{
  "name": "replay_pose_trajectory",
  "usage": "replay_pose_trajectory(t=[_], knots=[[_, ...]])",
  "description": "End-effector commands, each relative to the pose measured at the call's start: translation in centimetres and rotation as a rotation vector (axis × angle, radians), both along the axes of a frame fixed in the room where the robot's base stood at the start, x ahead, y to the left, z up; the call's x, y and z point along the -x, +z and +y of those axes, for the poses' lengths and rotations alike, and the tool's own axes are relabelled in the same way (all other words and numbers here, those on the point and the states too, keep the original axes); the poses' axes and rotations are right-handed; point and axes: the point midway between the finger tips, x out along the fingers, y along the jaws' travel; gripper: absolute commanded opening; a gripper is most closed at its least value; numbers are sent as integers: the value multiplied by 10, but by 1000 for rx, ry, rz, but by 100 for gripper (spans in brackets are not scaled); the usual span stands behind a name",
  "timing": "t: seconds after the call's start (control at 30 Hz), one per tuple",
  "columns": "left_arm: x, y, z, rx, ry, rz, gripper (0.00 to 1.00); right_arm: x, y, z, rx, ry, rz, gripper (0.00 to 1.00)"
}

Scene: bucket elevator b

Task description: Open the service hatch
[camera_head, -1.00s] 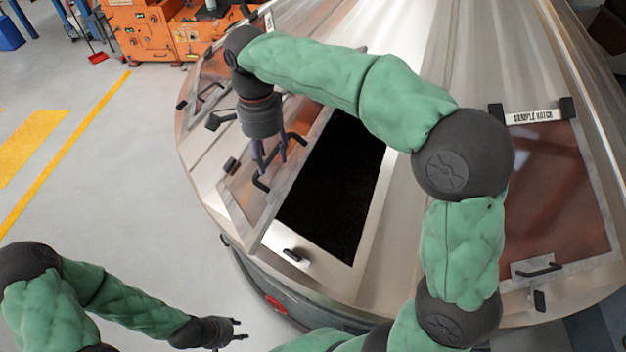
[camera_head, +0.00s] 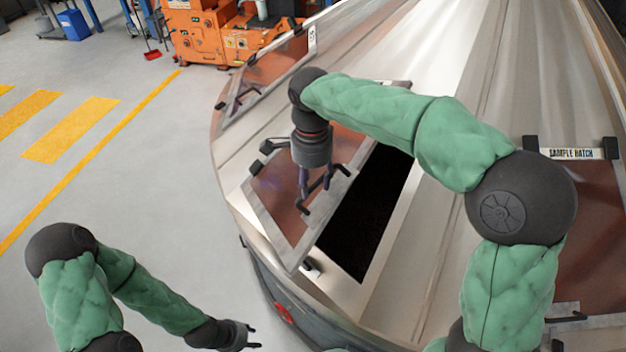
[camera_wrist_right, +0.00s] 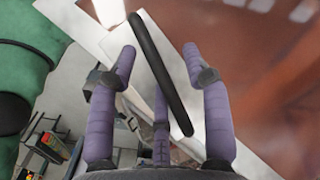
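The service hatch is a tilted panel (camera_head: 270,200) with a reddish window and pale frame, standing partly open over a dark opening (camera_head: 365,215) in the metal cone. Its dark bar handle (camera_wrist_right: 160,75) runs diagonally between the spread fingers of my right gripper (camera_wrist_right: 158,85) in the right wrist view. The fingers stand apart with visible gaps to the bar, so that gripper is open around it. In the head view my right gripper (camera_head: 315,197) points down at the panel's face. My left gripper (camera_head: 254,338) is open and empty, low over the floor.
A closed sample hatch (camera_head: 600,215) with a labelled bar (camera_head: 572,153) is at the right. Another windowed hatch (camera_head: 265,75) is at the far left of the cone. An orange machine (camera_head: 225,35) stands behind.

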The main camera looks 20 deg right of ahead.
Motion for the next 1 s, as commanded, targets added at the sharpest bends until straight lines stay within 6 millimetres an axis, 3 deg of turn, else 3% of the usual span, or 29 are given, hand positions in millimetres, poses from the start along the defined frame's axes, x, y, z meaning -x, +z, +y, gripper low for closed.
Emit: replay_pose_trajectory(t=[0.37, 1.0], knots=[[0, 10, 0, 0, 0, 0, 40, -9, 25, 0, -1, -1, -9, 46], [0, 9, 0, 0, 0, 0, 40, -22, 60, 1, 0, 0, -9, 46]])
